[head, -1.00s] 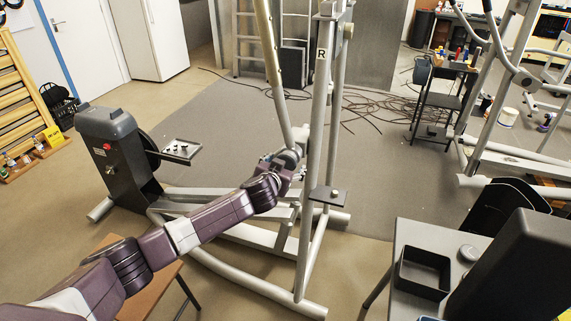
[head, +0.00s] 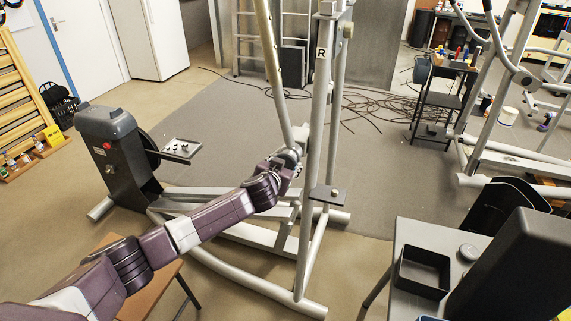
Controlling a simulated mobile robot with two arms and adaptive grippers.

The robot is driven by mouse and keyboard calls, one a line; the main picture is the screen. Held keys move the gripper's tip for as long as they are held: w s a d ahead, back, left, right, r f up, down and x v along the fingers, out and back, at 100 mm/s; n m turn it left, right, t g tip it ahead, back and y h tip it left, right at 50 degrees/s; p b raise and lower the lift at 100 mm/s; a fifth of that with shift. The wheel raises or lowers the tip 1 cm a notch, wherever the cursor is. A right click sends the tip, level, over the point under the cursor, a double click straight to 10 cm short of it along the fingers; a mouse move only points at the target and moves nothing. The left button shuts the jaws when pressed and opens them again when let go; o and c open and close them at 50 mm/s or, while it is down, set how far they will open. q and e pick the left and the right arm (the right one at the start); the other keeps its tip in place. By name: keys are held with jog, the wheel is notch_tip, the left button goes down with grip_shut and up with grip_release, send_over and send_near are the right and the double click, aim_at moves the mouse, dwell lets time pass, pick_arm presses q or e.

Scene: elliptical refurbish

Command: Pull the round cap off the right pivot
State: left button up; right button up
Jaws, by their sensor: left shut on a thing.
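The elliptical's upright post with an R label (head: 321,55) stands at the middle of the head view. My left gripper (head: 291,163) is at that pivot, low on the post's left side. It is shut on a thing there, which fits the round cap. The cap itself is hidden by the gripper or too small to make out. My right gripper is out of view.
A grey table (head: 408,234) at the lower right bears an open black bin (head: 423,272) and a round grey disc (head: 468,252). The elliptical's curved base tube (head: 240,276) crosses the floor. Loose cables (head: 375,108) lie behind.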

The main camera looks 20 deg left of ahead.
pick_arm(q)
jog(key=c, duration=0.4)
jog(key=shift+o, duration=0.2)
jog(key=shift+s+f, duration=0.1)
jog(key=shift+f, duration=0.05)
jog(key=s+p, duration=0.3)
jog(key=s, duration=0.5)
jog(key=shift+a, duration=0.15)
dwell(0.4)
jog(key=shift+s, duration=0.15)
